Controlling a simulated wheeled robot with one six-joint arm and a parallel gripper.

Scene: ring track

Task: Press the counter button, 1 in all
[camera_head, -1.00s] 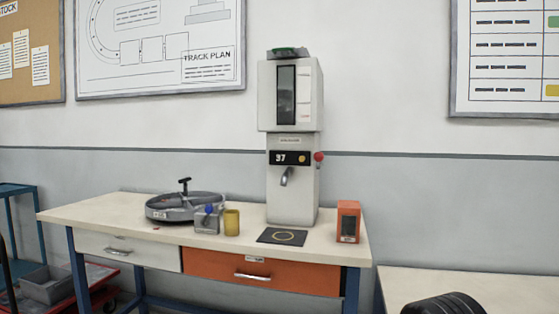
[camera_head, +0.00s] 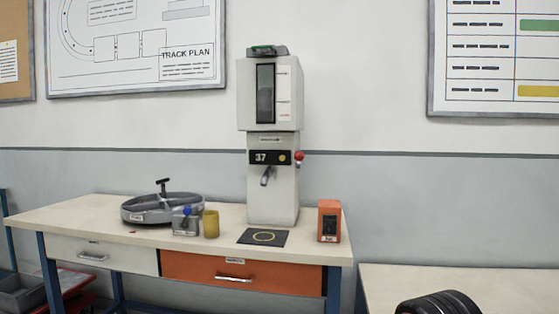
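A tall light-grey dispenser machine (camera_head: 272,200) stands upright on the workbench. Its black counter panel (camera_head: 269,157) reads 37, with a small yellow round button (camera_head: 282,157) at the panel's right end. A red ball-ended knob (camera_head: 299,156) sticks out from the machine's right side. A grey spout (camera_head: 266,176) is below the panel. Which of these is the counter button is not labelled legibly. My gripper is not in view; only a dark ribbed part, probably of my arm, shows at the bottom right.
A second pale table (camera_head: 500,288) is at right.

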